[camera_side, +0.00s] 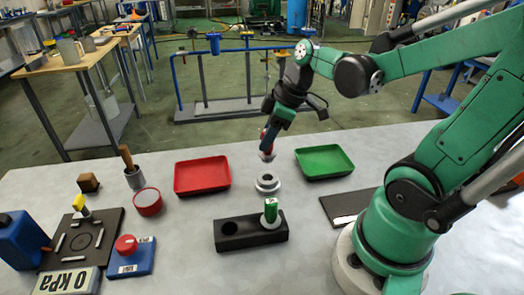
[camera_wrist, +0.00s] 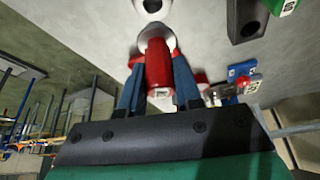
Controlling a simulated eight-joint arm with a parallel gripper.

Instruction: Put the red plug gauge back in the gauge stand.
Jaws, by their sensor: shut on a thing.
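The red plug gauge (camera_wrist: 158,62) is held between the blue fingers of my gripper (camera_wrist: 157,80), its grey metal end pointing away from the wrist. In the side view, my gripper (camera_side: 271,136) is high above the bench, with the gauge (camera_side: 267,154) hanging below it, above and apart from a grey metal ring (camera_side: 267,183). The black gauge stand (camera_side: 240,242) lies nearer the camera. Its left hole is empty; a green-topped gauge (camera_side: 270,212) stands at its right hole. Part of the stand (camera_wrist: 240,20) shows at the top of the wrist view.
A red tray (camera_side: 202,176) lies left of the ring and a green tray (camera_side: 325,161) right of it. A red-topped blue block (camera_side: 130,262), a pressure display (camera_side: 68,281) and a red round container (camera_side: 148,202) stand at left. Clear bench surrounds the stand.

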